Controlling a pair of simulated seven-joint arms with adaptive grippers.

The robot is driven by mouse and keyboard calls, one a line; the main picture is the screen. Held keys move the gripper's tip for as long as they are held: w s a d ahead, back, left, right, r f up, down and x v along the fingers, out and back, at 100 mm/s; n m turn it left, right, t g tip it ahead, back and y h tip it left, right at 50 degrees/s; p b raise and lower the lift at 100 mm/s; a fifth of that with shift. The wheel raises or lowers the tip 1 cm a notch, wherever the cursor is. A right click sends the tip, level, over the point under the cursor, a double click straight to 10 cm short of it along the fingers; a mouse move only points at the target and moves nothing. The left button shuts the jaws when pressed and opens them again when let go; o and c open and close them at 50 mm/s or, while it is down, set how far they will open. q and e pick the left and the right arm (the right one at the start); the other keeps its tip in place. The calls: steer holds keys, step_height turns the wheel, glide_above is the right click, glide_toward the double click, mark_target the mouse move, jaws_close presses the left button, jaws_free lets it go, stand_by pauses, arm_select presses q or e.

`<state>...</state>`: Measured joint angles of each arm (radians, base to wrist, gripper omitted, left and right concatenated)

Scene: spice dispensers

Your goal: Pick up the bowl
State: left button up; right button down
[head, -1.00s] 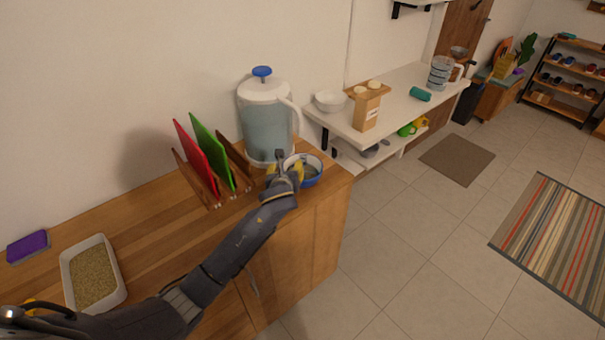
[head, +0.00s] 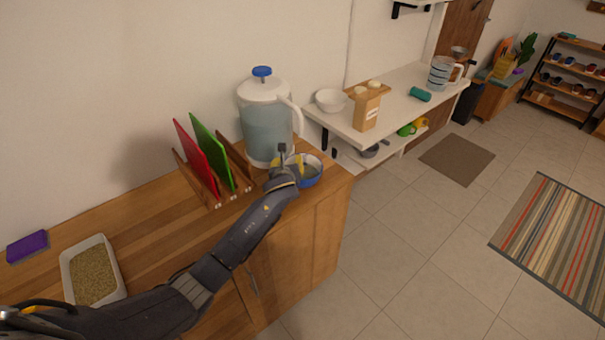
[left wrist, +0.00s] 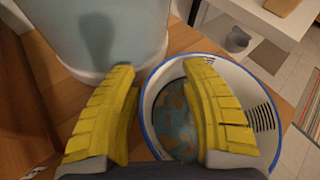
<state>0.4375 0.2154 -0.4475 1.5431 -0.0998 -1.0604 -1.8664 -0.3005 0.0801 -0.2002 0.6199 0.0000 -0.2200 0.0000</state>
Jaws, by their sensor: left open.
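A white bowl with a blue rim and blue outside (head: 313,174) stands on the right end of the wooden counter, just right of the water jug. My left gripper (head: 287,163) is open at the bowl's left side. In the left wrist view, the yellow fingers (left wrist: 160,68) straddle the near-left part of the bowl's rim (left wrist: 146,130). The right finger is over the bowl's inside, and the left finger is outside, beside the jug. I cannot tell whether either finger touches the bowl. The bowl's inside shows a blue and tan pattern. My right gripper is not in view.
The water jug (head: 266,125) stands close behind the gripper. A rack with red and green boards (head: 212,160) is to the left. A litter-like tray (head: 72,268) and purple sponge (head: 27,246) lie farther left. Another white bowl (head: 330,101) sits on the white shelf.

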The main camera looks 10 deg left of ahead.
arm_select(q)
jaws_close()
steer(key=shift+d+r, duration=0.1)
steer(key=shift+r, duration=0.1)
stand_by(0.7)
steer(key=shift+s+d+r, duration=0.1)
steer(key=shift+r, duration=3.3)
steer(key=s+d, duration=1.1)
steer(key=d, duration=0.4)
steer(key=shift+s, duration=0.4)
